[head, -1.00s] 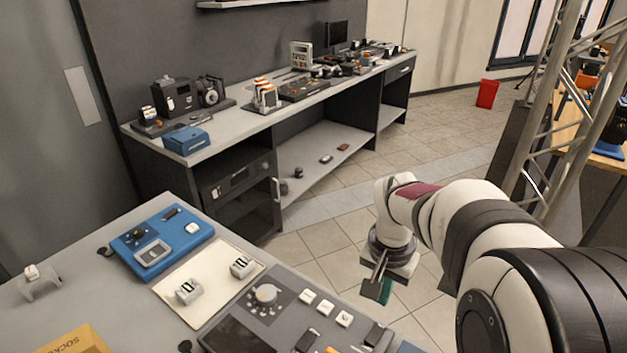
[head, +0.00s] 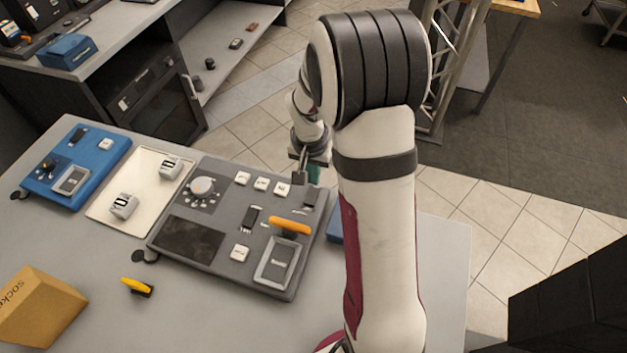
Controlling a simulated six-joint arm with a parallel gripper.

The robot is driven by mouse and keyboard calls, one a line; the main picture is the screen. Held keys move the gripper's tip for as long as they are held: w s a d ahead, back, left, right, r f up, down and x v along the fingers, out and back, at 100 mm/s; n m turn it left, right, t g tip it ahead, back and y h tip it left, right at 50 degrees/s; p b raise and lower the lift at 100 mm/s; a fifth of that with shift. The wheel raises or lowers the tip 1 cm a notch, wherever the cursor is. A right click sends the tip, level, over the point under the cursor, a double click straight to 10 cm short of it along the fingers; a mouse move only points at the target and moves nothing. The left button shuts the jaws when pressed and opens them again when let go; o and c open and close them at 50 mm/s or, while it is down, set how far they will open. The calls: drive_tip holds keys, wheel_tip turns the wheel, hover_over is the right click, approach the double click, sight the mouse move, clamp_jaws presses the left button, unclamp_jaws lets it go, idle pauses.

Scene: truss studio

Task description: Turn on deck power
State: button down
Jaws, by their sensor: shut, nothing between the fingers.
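A grey deck panel (head: 218,218) lies on the near table. It carries a round white knob (head: 202,187), several white buttons (head: 261,184), a dark screen (head: 187,240), a small black switch (head: 250,216) and an orange handle (head: 290,226) above a framed light-grey plate (head: 278,262). I cannot read which control is the power. My gripper (head: 301,178) is at the deck's far right edge in the picture, pointing down, shut and empty. A green piece (head: 315,174) shows beside its fingers. My arm hides part of the area right of the deck.
A blue panel (head: 100,150) and a cream board (head: 108,207) with two grey switch blocks (head: 124,205) lie left of the deck. A yellow-and-black piece (head: 138,286) and a tan box (head: 40,306) lie in front. The table's front middle is clear.

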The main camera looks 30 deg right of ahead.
sight(314, 189)
drive_tip(key=shift+w+d+f, duration=0.15)
drive_tip(key=shift+f, duration=1.55)
drive_tip(key=shift+w+d+f, duration=0.1)
drive_tip(key=shift+f, duration=0.1)
drive_tip(key=shift+s+a+r, duration=0.3)
drive_tip(key=shift+s+a, duration=0.25)
wheel_tip(314, 189, up, 14)
drive_tip(key=w+d, duration=0.1)
drive_tip(key=shift+w+d, duration=0.1)
